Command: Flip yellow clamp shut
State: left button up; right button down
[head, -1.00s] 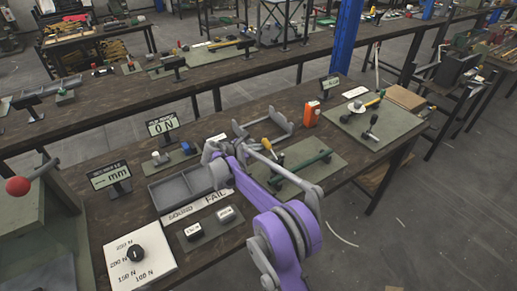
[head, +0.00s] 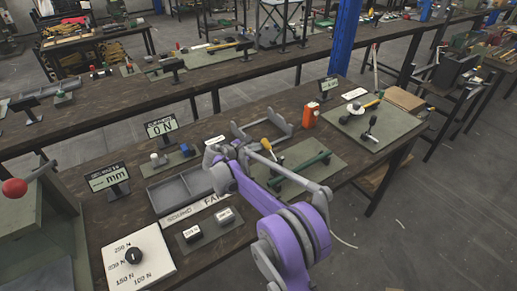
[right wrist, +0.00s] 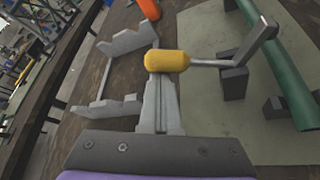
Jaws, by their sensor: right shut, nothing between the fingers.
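The yellow clamp handle (head: 266,143) is a rounded yellow grip at the workbench's middle. In the right wrist view the yellow grip (right wrist: 167,61) sits on a thin metal rod that runs right to a grey lever and block (right wrist: 234,78) beside a green tube (right wrist: 270,55). The handle lies out to the side, away from the tube. My right gripper (right wrist: 161,88) is shut and empty. Its fingertips are right at the handle's near side; I cannot tell whether they touch. My left gripper is out of view.
A grey cradle (right wrist: 102,104) stands left of the handle in the right wrist view. An orange device (head: 309,116) stands behind the green plate (head: 318,170). A grey tray (head: 170,193), display stands and a white dial panel (head: 138,263) are at the left.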

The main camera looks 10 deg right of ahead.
aim_at(265, 142)
jog(key=s+r+m+t, duration=0.1)
jog(key=r+m+t, duration=0.1)
jog(key=shift+s+d+r+m+b, duration=0.3)
jog(key=shift+s+d+r+b, duration=0.05)
jog(key=shift+s, duration=0.05)
jog(key=shift+s+d+r+m+t+h+b, duration=0.15)
jog(key=shift+s+d+r+m+t, duration=0.15)
jog(key=shift+s+r+m+t, duration=0.35)
jog(key=shift+s+d+r+m+t+h+b, duration=0.1)
jog(key=shift+s+d+r+m+t+b, duration=0.2)
jog(key=shift+s+m, duration=0.55)
jog(key=shift+s+d+r+m+t+h+b, duration=0.2)
jog(key=shift+s+r+m+t, duration=0.3)
jog(key=shift+s, duration=0.45)
jog(key=shift+s+d, duration=0.1)
